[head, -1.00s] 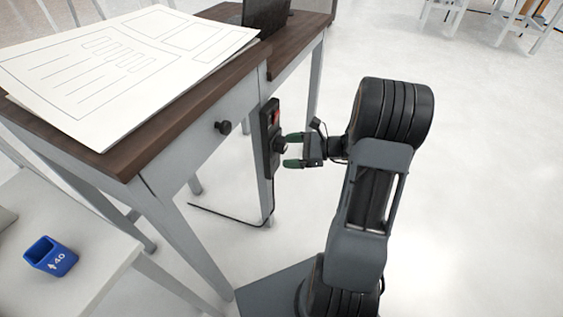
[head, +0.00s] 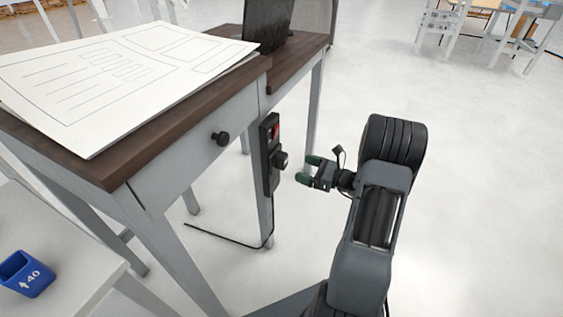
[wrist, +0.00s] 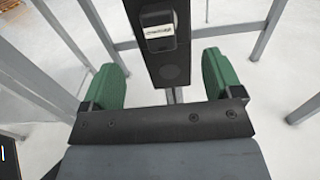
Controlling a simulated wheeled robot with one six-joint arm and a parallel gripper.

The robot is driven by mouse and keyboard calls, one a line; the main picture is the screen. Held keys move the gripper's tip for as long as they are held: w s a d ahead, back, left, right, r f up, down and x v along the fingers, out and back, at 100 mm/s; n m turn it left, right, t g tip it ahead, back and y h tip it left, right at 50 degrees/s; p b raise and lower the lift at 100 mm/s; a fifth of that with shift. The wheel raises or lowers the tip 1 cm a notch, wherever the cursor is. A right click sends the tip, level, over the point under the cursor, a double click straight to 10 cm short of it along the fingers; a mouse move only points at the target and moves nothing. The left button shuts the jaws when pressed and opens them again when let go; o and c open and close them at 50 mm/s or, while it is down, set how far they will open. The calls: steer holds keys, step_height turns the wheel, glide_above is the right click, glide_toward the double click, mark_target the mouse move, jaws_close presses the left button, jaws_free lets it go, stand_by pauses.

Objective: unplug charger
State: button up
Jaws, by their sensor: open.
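The charger (head: 281,159) is a small black block that sticks out from a black power strip (head: 268,178) fixed upright on the desk's leg. It is seated in the strip, and it also shows in the wrist view (wrist: 158,28) with a lighter label on its face. My gripper (head: 307,171) has green fingertips and is open and empty, a short gap to the right of the charger. In the wrist view my gripper (wrist: 160,80) has its two green fingers spread to either side of the strip (wrist: 170,76), with the charger ahead between them. A red switch (head: 274,131) shows near the strip's top.
A desk (head: 176,147) with a dark wooden top carries large white paper sheets (head: 120,75) and a dark screen (head: 267,22). A black cable (head: 222,236) runs from the strip along the floor. A blue cup (head: 27,275) stands on a white surface at lower left. The floor right of my arm is clear.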

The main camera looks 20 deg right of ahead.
mark_target(286, 162)
steer(key=shift+x, duration=4.05)
steer(key=c, duration=1.5)
steer(key=shift+s, duration=0.1)
steer(key=shift+v, duration=2.9)
